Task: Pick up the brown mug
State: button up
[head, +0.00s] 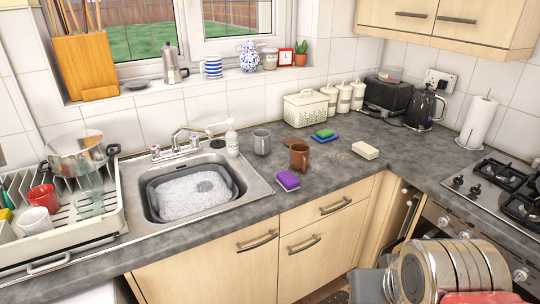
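The brown mug (299,156) stands upright on the dark grey counter (345,184), to the right of the sink. A grey mug (261,142) stands behind it to the left. A purple sponge (288,180) lies in front of it, close to the counter's front edge. Part of my arm shows at the bottom right, well apart from the brown mug. I cannot make out my gripper's fingers in this view.
The sink (155,212) holds a grey basin of suds. A soap bottle (232,139) stands behind it. A blue-green sponge pair (323,135) and a cream block (365,150) lie near the brown mug. A dish rack (115,222) is left, a gas hob (468,188) right.

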aim_at(301, 159)
jog(key=u, duration=0.35)
jog(key=i, duration=0.5)
jog(key=u, duration=0.65)
jog(key=i, duration=0.5)
jog(key=u, duration=0.3)
